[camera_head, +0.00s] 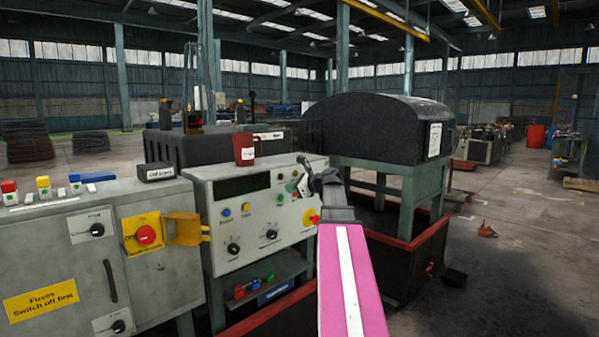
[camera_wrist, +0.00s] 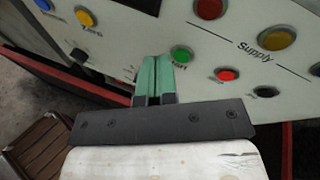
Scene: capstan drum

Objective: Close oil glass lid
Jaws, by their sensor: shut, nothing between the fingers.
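My gripper (camera_head: 306,187) is at the front of the grey control panel (camera_head: 213,190), near its right end. In the wrist view its two green fingers (camera_wrist: 155,62) are together and empty, in front of the panel face beside a green button (camera_wrist: 181,54). I cannot tell if they touch the panel. I cannot make out an oil glass or its lid for certain. A small dark box with a white label (camera_head: 156,172) sits on the cabinet top; the label is too small to read surely.
A red mug (camera_head: 244,150) stands on top of the panel. A yellow flap (camera_head: 184,229) sticks out beside a red knob (camera_head: 146,235) on the left cabinet. A black-hooded machine (camera_head: 380,130) stands behind my arm. Open floor (camera_head: 510,265) lies to the right.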

